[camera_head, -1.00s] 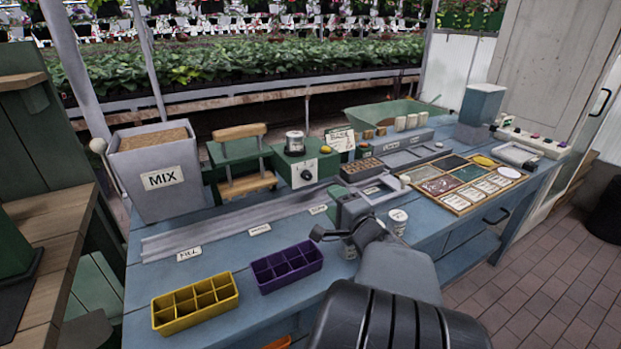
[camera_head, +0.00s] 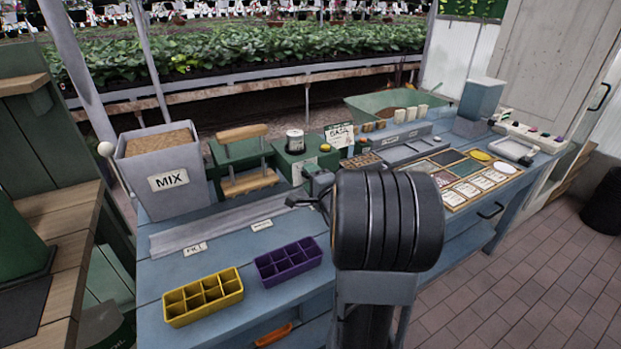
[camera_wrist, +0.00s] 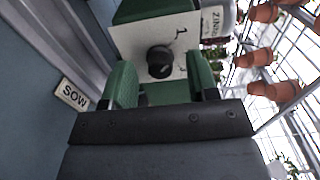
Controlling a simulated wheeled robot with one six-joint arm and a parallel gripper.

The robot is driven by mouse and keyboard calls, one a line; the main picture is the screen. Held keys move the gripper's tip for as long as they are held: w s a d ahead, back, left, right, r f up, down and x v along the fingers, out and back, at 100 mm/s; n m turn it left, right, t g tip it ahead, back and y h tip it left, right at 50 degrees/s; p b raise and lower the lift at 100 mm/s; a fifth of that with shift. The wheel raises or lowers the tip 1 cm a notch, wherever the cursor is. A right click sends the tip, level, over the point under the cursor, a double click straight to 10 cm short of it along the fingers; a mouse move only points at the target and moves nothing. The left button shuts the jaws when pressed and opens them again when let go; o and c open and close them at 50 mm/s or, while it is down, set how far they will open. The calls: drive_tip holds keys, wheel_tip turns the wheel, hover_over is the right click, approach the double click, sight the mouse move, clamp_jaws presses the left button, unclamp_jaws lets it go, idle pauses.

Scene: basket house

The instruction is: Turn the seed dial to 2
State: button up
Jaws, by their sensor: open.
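The seed dial (camera_wrist: 160,62) is a round black knob on a white plate with small black marks, on the front of a green box (camera_head: 291,158). In the wrist view the scene looks turned sideways, and I cannot read the dial's setting. My gripper (camera_wrist: 163,84) is open, its two green fingers spread apart. The knob appears between and just beyond the fingertips; I cannot tell whether they touch it. In the head view my gripper (camera_head: 306,192) is in front of the green box and hides the dial.
The MIX bin (camera_head: 168,178) stands left. Yellow (camera_head: 203,297) and purple (camera_head: 288,262) trays lie at the bench front. A SOW label (camera_wrist: 72,95) shows beside my fingers.

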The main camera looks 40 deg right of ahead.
drive_tip(key=c, duration=0.9)
drive_tip(key=shift+m+b, duration=0.3)
drive_tip(key=shift+b, duration=0.1)
drive_tip(key=shift+m+b, duration=2.1)
drive_tip(key=shift+m, duration=1.9)
